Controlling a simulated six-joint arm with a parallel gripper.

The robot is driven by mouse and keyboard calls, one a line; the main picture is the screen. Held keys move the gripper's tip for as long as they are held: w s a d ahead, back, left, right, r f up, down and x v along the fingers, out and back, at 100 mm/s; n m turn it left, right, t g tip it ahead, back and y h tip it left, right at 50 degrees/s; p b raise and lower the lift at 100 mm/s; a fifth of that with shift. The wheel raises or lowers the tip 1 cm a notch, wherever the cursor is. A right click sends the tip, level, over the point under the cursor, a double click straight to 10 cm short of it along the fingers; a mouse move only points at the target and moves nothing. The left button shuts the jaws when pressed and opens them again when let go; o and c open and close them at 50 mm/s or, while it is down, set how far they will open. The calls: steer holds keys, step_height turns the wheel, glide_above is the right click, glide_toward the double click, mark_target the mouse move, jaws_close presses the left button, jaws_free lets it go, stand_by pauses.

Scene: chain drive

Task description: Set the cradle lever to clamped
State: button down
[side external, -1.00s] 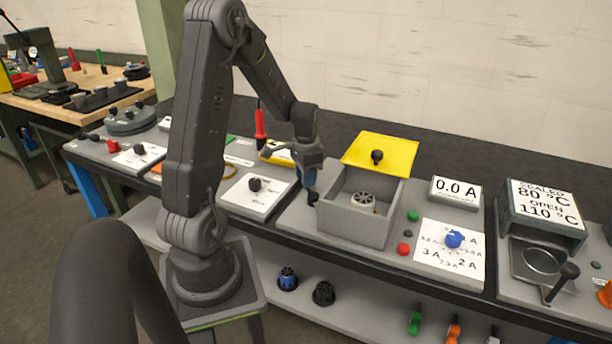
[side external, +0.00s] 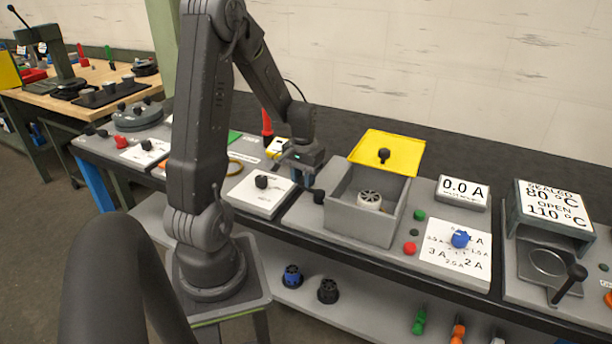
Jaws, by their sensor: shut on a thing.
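A grey open-topped box (side external: 362,222) stands at the middle of the bench. A pale round slotted part (side external: 369,197) sits inside it. A black knob (side external: 318,197) stands close against the box's left side; I take it to be the end of the cradle lever. My gripper (side external: 308,184) points down at the left of the box, beside this knob, and is shut on the lever. The fingertips and the grip itself are small and dark, so the exact contact and the lever's marked position cannot be read.
A yellow lid (side external: 388,150) with a black knob is tilted up behind the box. Green and red buttons and a blue dial (side external: 460,239) lie to the right. A white plate with a black knob (side external: 262,181) is at the left. A red-handled tool (side external: 267,122) stands behind.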

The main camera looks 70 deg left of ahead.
steer(key=shift+s+d+n, duration=0.1)
steer(key=shift+s+n, duration=0.05)
steer(key=shift+n, duration=0.45)
steer(key=c, duration=0.8)
jaws_free()
steer(key=shift+r, duration=0.1)
step_height(320, 180, up, 14)
steer(key=shift+f, duration=0.15)
